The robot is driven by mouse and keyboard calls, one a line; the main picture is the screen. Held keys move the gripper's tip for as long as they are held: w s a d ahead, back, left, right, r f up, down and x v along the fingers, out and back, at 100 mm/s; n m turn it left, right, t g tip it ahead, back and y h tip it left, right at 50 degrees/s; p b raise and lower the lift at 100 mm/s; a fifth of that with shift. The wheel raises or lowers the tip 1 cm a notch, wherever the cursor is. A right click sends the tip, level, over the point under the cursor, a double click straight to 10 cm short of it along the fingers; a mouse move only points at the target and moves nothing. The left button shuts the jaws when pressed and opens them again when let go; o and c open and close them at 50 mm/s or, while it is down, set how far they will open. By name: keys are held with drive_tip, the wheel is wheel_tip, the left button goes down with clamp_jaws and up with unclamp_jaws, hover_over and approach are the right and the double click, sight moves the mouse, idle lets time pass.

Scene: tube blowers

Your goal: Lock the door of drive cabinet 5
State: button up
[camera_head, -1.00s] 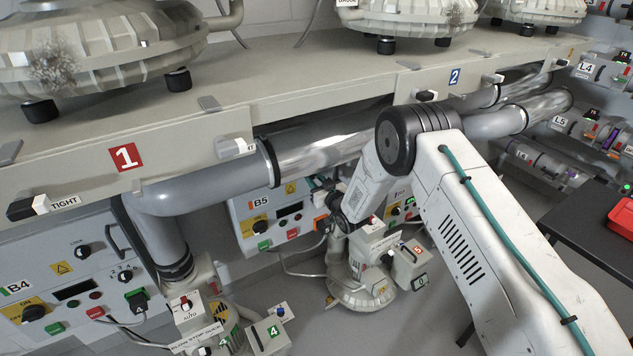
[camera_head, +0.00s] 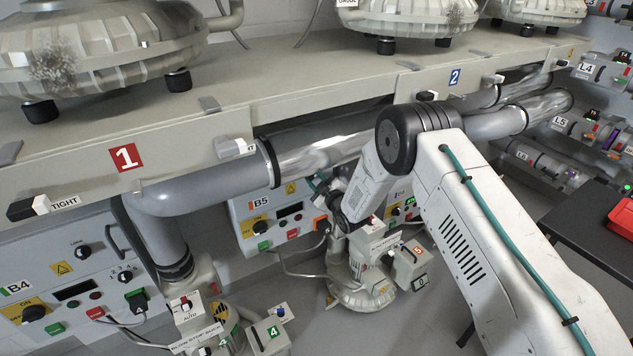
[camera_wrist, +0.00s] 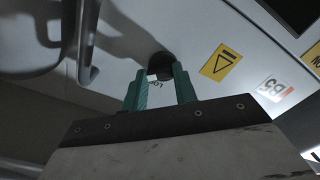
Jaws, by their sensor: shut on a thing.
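The door of drive cabinet B5 (camera_head: 240,216) is partly visible under the bench in the head view, to the left of my arm. In the wrist view its grey panel (camera_wrist: 205,25) fills the top, with a B5 label (camera_wrist: 275,88) seen upside down. A round black lock knob (camera_wrist: 160,66) sits on this panel, with partly hidden lettering beside it. My gripper (camera_wrist: 160,78) has its two green fingers shut on the knob, one on each side.
A grey door handle (camera_wrist: 75,40) lies left of the knob in the wrist view. A large pipe (camera_head: 215,180) runs under the bench close to my arm. A blower stop stand (camera_head: 375,255) stands right beside my wrist. Cabinet B4 (camera_head: 75,290) is at the left.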

drive_tip(key=n, duration=0.5)
drive_tip(key=shift+a+n, duration=0.1)
drive_tip(key=shift+n, duration=0.2)
drive_tip(key=shift+s+a+r+n, duration=0.1)
drive_tip(key=shift+n, duration=2.1)
drive_tip(key=o, duration=1)
drive_tip(key=v, duration=0.7)
drive_tip(key=shift+s+d, duration=0.25)
drive_tip(key=shift+s, duration=0.05)
